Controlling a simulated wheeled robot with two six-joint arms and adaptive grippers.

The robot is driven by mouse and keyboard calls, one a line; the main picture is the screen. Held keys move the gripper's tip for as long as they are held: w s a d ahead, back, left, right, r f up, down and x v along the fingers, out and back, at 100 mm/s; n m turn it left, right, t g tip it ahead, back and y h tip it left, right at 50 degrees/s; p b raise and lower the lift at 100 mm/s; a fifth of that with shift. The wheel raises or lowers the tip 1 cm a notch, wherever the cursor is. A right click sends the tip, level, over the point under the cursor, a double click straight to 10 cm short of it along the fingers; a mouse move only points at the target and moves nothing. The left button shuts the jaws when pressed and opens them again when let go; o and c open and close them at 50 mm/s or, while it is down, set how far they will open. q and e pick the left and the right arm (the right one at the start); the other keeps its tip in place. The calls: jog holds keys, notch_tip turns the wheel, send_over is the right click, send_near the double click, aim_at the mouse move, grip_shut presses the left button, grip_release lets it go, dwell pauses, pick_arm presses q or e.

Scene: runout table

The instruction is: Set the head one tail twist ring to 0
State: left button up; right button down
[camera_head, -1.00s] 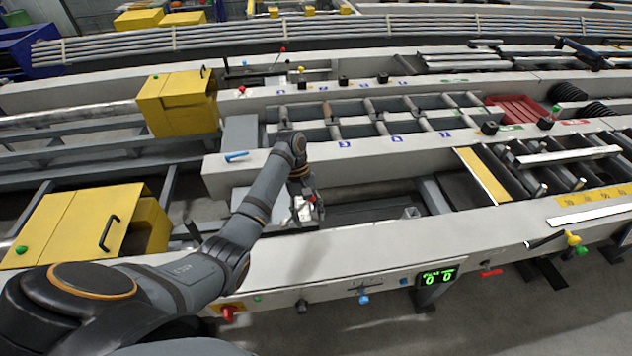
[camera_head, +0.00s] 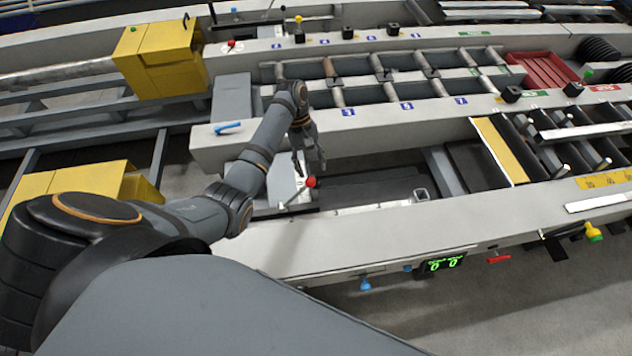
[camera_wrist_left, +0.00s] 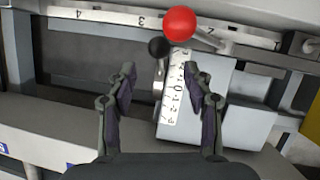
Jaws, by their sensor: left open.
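My left gripper (camera_head: 309,168) reaches down over the near trough of the table. Its fingers are apart, with nothing between them. In the left wrist view the open gripper (camera_wrist_left: 159,72) points at a grey block (camera_wrist_left: 205,95) with a white number scale (camera_wrist_left: 173,100) that includes 0. A black ball knob (camera_wrist_left: 159,47) stands at the scale's upper end, close beyond the fingertips. A red ball (camera_wrist_left: 179,23) on a lever is just beyond it; it also shows in the head view (camera_head: 311,182). I cannot tell which part is the twist ring. My right gripper is not in view.
A long white scale strip (camera_wrist_left: 110,16) runs behind the knobs. The near beam (camera_head: 400,238) and middle beam (camera_head: 380,133) border the trough. A green display (camera_head: 445,263) hangs at the front. A blue handle (camera_head: 227,127) lies left of my arm.

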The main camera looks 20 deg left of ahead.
aim_at(314, 188)
pick_arm(q)
jog(key=x, duration=0.7)
jog(key=shift+w+a+p, duration=0.1)
jog(key=shift+w+p, duration=0.05)
jog(key=shift+p, duration=0.2)
jog(key=shift+d+f, duration=0.2)
jog(key=shift+f, duration=0.35)
grip_shut()
